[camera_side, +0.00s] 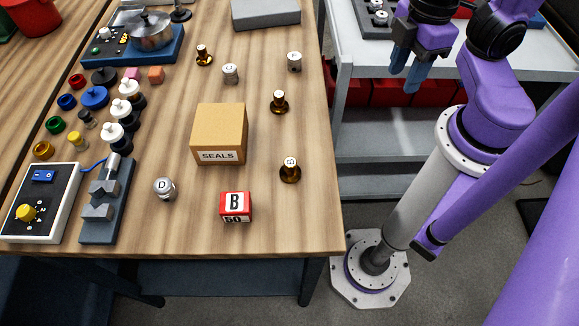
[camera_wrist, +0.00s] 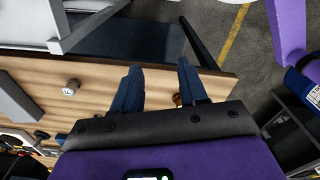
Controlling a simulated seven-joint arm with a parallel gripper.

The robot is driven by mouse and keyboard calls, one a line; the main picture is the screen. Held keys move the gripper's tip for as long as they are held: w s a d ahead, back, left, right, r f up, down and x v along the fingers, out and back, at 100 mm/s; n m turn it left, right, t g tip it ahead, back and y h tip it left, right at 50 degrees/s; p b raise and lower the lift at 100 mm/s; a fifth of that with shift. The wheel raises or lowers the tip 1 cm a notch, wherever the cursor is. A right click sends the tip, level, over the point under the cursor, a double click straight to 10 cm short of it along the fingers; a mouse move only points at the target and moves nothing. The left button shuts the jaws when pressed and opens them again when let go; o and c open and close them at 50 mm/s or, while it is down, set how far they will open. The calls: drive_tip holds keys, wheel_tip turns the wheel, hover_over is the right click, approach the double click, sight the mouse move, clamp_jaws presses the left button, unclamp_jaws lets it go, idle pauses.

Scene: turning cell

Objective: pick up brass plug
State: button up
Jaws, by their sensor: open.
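Three brass plugs stand apart on the wooden table in the side view: one at the back (camera_side: 204,56), one right of the box (camera_side: 279,103), and one nearer the front right (camera_side: 290,170). The latter two have dark bases. My gripper (camera_side: 405,79) is open and empty, off to the right of the table. In the wrist view its two blue fingers (camera_wrist: 157,67) are spread. A small brass-coloured piece (camera_wrist: 177,99) shows between them, partly hidden by the gripper; I cannot tell which plug it is.
Silver lettered plugs (camera_side: 230,73) stand among the brass ones. Black-and-white knobs (camera_side: 115,137), a switch box (camera_side: 38,205) and a V-block fixture (camera_side: 106,203) crowd the left.

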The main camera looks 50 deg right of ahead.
drive_tip(key=shift+o, duration=1.3)
wheel_tip(320, 180, up, 2)
drive_tip(key=n, duration=0.6)
hover_over(290, 162)
wheel_tip(290, 162, down, 17)
drive_tip(key=shift+f, duration=0.1)
